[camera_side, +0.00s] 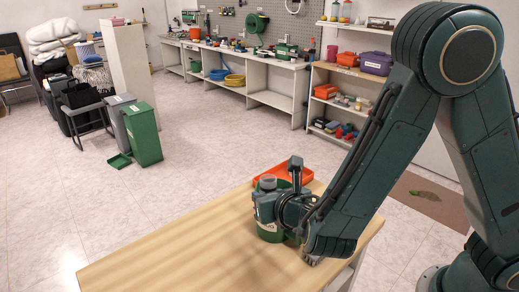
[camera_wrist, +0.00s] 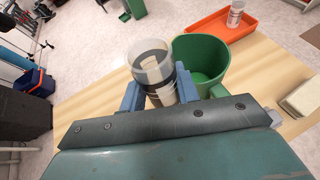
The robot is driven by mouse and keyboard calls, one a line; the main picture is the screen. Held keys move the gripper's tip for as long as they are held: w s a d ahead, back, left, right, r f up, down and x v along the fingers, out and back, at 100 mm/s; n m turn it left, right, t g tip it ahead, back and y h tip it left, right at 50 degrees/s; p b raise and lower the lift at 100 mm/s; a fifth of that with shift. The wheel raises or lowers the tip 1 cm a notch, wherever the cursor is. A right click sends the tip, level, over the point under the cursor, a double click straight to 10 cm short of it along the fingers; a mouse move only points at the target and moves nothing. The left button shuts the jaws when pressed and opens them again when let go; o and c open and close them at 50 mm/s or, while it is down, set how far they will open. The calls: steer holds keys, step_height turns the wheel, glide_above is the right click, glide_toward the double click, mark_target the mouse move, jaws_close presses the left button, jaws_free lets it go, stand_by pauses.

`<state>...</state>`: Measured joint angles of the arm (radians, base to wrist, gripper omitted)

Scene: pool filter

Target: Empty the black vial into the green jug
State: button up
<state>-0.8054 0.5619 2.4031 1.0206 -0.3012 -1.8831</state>
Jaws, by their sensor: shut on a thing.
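My gripper (camera_wrist: 158,92) is shut on the black vial (camera_wrist: 160,94), with one blue finger on each side of it. The vial has a clear, open rim and a pale label band; I cannot tell what is inside. The green jug (camera_wrist: 204,58) stands open on the table just right of the vial in the wrist view, and its visible interior looks empty. In the side view my gripper (camera_side: 283,205) is in front of the jug (camera_side: 268,232) and hides much of it. The vial's grey top (camera_side: 268,181) shows there, roughly upright.
An orange tray (camera_wrist: 210,30) lies behind the jug, with a small white-labelled bottle (camera_wrist: 235,14) in it. A beige box-like object (camera_wrist: 303,97) is at the right in the wrist view. The wooden table (camera_side: 180,245) is clear on its left side.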

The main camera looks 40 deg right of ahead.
mark_target(275, 178)
steer(key=shift+f+t, duration=0.1)
steer(key=shift+t, duration=0.2)
steer(key=s+a+r, duration=0.3)
steer(key=a+r, duration=0.1)
steer(key=a, duration=0.1)
stand_by(0.8)
steer(key=shift+n, duration=0.4)
steer(key=w+d, duration=0.1)
steer(key=d, duration=0.1)
steer(key=w+d, duration=0.2)
steer(key=d, duration=0.1)
steer(key=w+d, duration=0.2)
steer(key=shift+d+f, duration=0.2)
steer(key=shift+f, duration=0.1)
steer(key=w+d+r, duration=0.1)
steer(key=w+d, duration=0.2)
steer(key=d, duration=0.6)
steer(key=shift+w+d+r, duration=0.15)
steer(key=shift+d+r, duration=0.05)
steer(key=shift+d, duration=0.15)
